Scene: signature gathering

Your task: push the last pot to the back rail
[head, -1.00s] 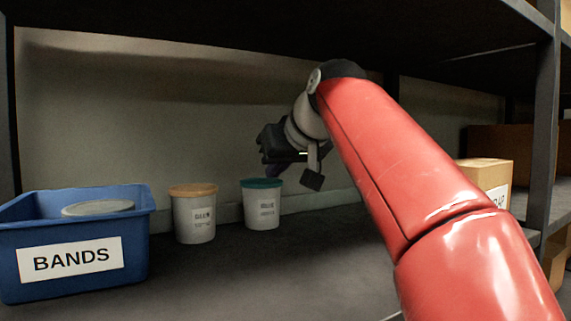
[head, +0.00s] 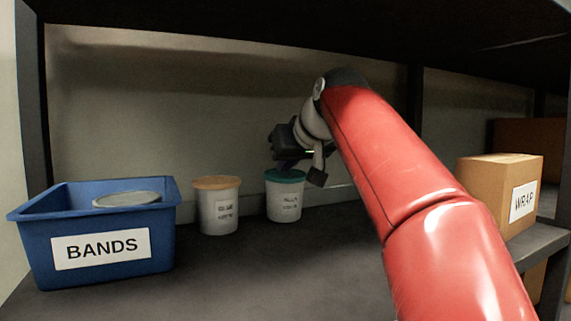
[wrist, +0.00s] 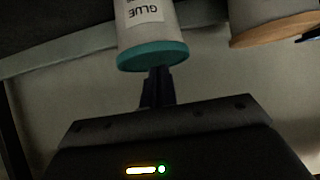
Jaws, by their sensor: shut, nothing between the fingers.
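A white pot with a teal lid (head: 284,205), labelled GLUE in the wrist view (wrist: 148,30), stands upright close to the back rail (head: 338,199). A similar pot with an orange lid (head: 218,212) stands to its left, somewhat nearer the shelf front.
A blue BANDS bin (head: 150,218) with a grey round lid (head: 128,199) inside stands at the left. A cardboard WRAP box (head: 487,190) stands at the right. A shelf hangs overhead. The shelf floor (head: 240,275) in front of the pots is clear.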

